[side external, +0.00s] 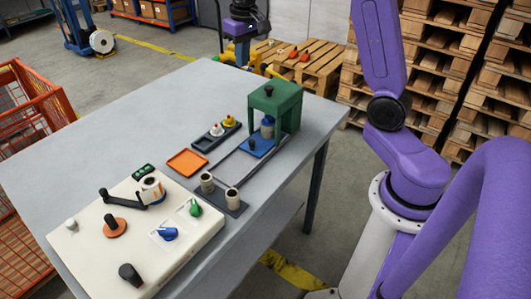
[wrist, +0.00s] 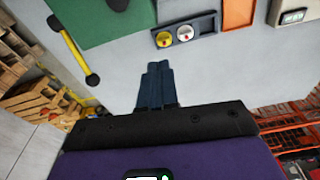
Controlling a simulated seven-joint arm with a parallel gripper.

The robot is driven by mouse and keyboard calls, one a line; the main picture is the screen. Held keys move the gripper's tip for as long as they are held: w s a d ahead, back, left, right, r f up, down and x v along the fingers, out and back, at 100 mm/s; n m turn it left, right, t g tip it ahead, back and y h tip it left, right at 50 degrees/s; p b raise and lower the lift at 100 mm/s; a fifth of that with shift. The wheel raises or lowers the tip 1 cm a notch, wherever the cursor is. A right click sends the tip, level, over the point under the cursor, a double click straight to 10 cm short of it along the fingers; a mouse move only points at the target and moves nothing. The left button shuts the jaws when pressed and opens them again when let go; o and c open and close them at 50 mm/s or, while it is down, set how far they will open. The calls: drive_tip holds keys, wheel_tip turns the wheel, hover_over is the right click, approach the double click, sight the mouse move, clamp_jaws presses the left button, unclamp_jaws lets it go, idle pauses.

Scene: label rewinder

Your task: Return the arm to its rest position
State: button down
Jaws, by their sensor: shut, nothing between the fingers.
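My gripper (side external: 241,60) is at the far end of the table, past the green press, in the side view. In the wrist view its dark fingers (wrist: 158,72) are together with nothing between them. The grey table (side external: 110,130) carries the cream rewinder (side external: 95,240), which has a label roll (side external: 151,190), a black crank, a green knob (side external: 195,208) and a blue knob (side external: 167,234). I cannot tell how high the fingers are above the table.
The green press (side external: 275,100) stands over a blue bottle. A dark tray (side external: 215,136) holds yellow and white knobbed pieces. An orange tray (side external: 187,162) and a dark plate with two rolls (side external: 222,196) lie nearby. An orange cage (side external: 30,110) and pallets (side external: 455,80) flank the table.

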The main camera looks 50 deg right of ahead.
drive_tip(key=s+a+f+n, duration=0.2)
drive_tip(key=s+a+n, duration=0.5)
drive_tip(key=s+a, duration=0.85)
drive_tip(key=s+d+f+n, duration=0.1)
drive_tip(key=s+n, duration=0.1)
drive_tip(key=s, duration=0.4)
drive_tip(key=s+d+f+n, duration=0.1)
drive_tip(key=s+n, duration=0.1)
drive_tip(key=s, duration=0.4)
drive_tip(key=s+f+n+g, duration=0.1)
drive_tip(key=s+n, duration=0.1)
drive_tip(key=s, duration=0.5)
drive_tip(key=shift+d+f+n+y, duration=0.3)
drive_tip(key=shift+d+f+n, duration=0.05)
drive_tip(key=shift+d+n, duration=0.05)
